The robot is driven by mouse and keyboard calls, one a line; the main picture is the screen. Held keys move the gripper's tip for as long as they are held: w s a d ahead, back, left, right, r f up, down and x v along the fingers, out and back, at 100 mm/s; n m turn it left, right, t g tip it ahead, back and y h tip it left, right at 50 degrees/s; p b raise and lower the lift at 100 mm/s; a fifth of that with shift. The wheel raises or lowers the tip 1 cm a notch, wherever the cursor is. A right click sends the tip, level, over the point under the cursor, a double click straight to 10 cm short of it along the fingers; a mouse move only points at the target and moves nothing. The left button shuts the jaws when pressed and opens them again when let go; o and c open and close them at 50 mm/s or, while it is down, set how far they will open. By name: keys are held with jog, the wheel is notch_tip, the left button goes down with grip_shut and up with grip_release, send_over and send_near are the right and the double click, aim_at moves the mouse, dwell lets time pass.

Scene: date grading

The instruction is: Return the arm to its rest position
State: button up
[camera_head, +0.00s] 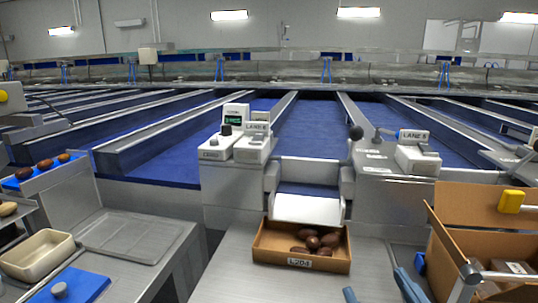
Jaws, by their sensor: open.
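My gripper (374,282) shows only at the bottom edge, right of the middle, as two blue fingers standing apart. Nothing shows between them. The rest of my arm is out of view. A brown cardboard box (301,262) marked L204 stands on the grey bench to the left of the fingers. Several dark dates (313,242) lie in it. The fingers look apart from the box.
A larger open carton (463,240) with a metal bar and a yellow block stands close on the right. A grey chute (308,207) ends behind the date box. A cream tray (38,254) and a blue board (68,286) lie at left. Blue lanes (310,130) stretch behind.

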jog(key=s+d+f+m+g+h, duration=0.1)
jog(key=s+d+f, duration=0.1)
jog(key=s, duration=0.7)
jog(key=s+d+f+m+g+p, duration=0.1)
jog(key=s+f, duration=0.4)
jog(key=s, duration=0.5)
jog(key=s+d+f+m+g+h, duration=0.1)
jog(key=s+d+f+m+g, duration=0.1)
jog(key=s, duration=0.7)
jog(key=d+f+m, duration=0.1)
jog(key=d+f, duration=0.1)
jog(key=d, duration=0.1)
jog(key=shift+s+h+p, duration=0.3)
jog(key=shift+s, duration=0.1)
